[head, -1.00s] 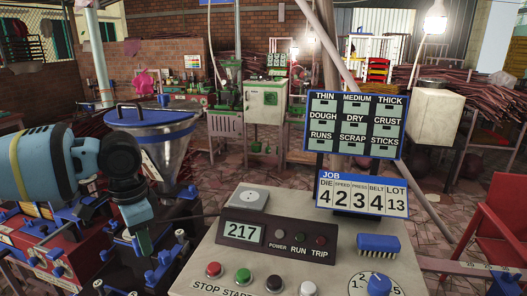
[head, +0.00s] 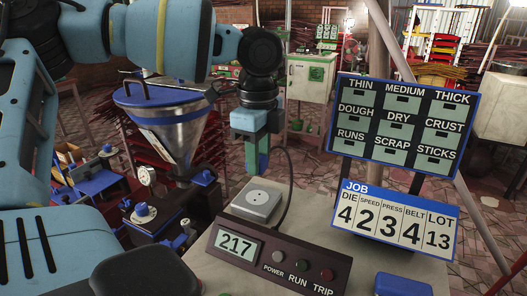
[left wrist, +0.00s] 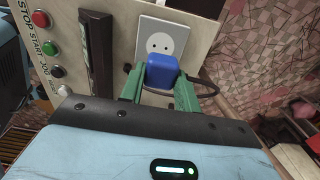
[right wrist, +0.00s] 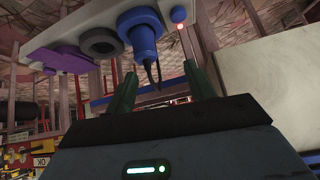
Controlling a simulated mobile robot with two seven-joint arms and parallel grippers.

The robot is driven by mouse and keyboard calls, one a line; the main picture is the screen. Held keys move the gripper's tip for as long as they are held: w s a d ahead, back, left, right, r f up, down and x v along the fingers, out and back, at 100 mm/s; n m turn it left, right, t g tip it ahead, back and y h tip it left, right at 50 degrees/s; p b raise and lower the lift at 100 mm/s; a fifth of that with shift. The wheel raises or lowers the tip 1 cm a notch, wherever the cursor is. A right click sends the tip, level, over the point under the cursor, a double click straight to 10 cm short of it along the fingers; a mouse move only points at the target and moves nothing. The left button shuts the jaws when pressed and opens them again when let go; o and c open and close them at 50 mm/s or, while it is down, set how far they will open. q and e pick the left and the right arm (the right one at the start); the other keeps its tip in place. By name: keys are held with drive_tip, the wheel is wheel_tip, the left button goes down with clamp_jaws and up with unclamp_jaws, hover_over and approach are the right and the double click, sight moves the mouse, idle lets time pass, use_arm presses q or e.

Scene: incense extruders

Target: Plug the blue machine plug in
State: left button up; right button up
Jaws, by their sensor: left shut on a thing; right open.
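The blue plug (left wrist: 162,70) is between the green fingers of my left gripper (left wrist: 168,92), which is shut on it. The plug is mostly hidden there. A dark cable (head: 290,180) curves down beside the gripper. My right gripper (right wrist: 160,88) is open and empty.
The console's display box (head: 275,258) stands in front of the socket. The label board (head: 400,125) and job sign (head: 395,220) rise to the right. A metal hopper (head: 170,130) is close on the left. In the right wrist view, a blue fitting (right wrist: 141,35) is beyond the fingers.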

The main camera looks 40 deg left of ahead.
use_arm(q)
drive_tip(key=shift+s, duration=0.1)
drive_tip(key=shift+f+b, duration=0.6)
drive_tip(key=shift+f, duration=1.2)
drive_tip(key=shift+f+b, duration=0.5)
drive_tip(key=shift+f, duration=0.6)
use_arm(e)
drive_tip(key=shift+s+a+f+g, duration=0.15)
drive_tip(key=shift+s+f, duration=0.25)
drive_tip(key=shift+f, duration=0.25)
drive_tip(key=shift+s+f+g, duration=0.15)
drive_tip(key=shift+s+f, duration=0.2)
drive_tip(key=shift+f, duration=0.3)
drive_tip(key=shift+s+f, duration=0.1)
drive_tip(key=shift+s, duration=0.3)
drive_tip(key=shift+w+r, duration=0.35)
drive_tip(key=shift+w, duration=0.25)
drive_tip(key=shift+s+f, duration=0.1)
drive_tip(key=shift+s, duration=0.35)
use_arm(q)
drive_tip(key=shift+p, duration=0.3)
use_arm(e)
drive_tip(key=shift+w, duration=0.1)
drive_tip(key=shift+w+r, duration=0.2)
drive_tip(key=shift+w, duration=0.2)
use_arm(q)
drive_tip(key=shift+f, duration=0.3)
use_arm(e)
drive_tip(key=shift+f, duration=0.15)
